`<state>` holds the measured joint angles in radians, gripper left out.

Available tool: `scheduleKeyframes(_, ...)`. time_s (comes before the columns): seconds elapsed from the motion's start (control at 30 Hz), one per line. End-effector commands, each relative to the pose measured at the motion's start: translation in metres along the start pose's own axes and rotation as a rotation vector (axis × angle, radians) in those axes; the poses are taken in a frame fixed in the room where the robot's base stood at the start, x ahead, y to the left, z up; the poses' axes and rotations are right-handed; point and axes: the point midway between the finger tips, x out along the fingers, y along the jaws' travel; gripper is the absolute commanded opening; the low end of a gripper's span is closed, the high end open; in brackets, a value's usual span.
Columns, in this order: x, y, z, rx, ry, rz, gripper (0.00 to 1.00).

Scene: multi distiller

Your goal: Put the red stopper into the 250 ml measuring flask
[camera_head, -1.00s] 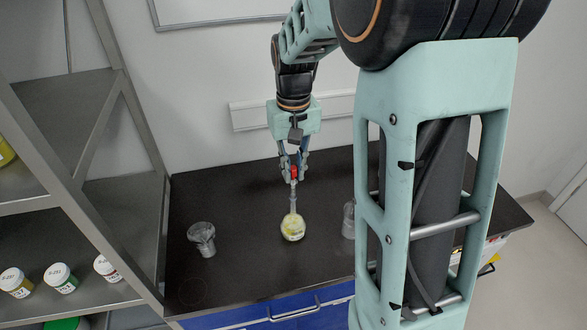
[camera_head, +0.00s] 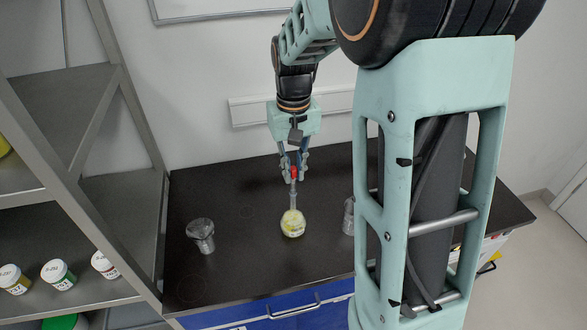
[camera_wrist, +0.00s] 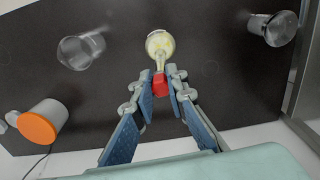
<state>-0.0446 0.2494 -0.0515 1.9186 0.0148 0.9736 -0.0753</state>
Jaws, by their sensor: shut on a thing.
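The measuring flask (camera_head: 293,223), with a round body, a long narrow neck and yellowish contents, stands upright on the dark bench. It also shows in the wrist view (camera_wrist: 160,45). My gripper (camera_head: 294,174) points down above it, and its blue-grey fingers are shut on the red stopper (camera_wrist: 160,86). In the head view the red stopper (camera_head: 294,171) is at the top of the flask's neck, in line with it. I cannot tell whether it is seated in the mouth or just touching it; the fingers partly hide it.
A clear glass vessel (camera_head: 201,236) stands left of the flask and another (camera_head: 348,217) right, partly behind my arm. In the wrist view an orange-topped white container (camera_wrist: 40,124) is at lower left. A metal shelf (camera_head: 108,200) with jars borders the bench's left side.

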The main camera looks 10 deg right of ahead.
Motion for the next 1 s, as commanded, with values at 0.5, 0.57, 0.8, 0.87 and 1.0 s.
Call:
scheduleKeyframes(0.5, 0.0042, 0.0, 0.0001, 0.0, 0.0, 0.0, 0.17)
scheduleKeyframes(0.57, 0.0042, 0.0, 0.0001, 0.0, 0.0, 0.0, 0.24)
scheduleKeyframes(0.8, 0.0042, 0.0, 0.0001, 0.0, 0.0, 0.0, 0.33)
scheduleKeyframes(0.87, 0.0042, 0.0, 0.0001, 0.0, 0.0, 0.0, 0.33)
scheduleKeyframes(1.0, -0.0004, 0.0, -0.0002, 0.0, 0.001, 0.0, 0.33)
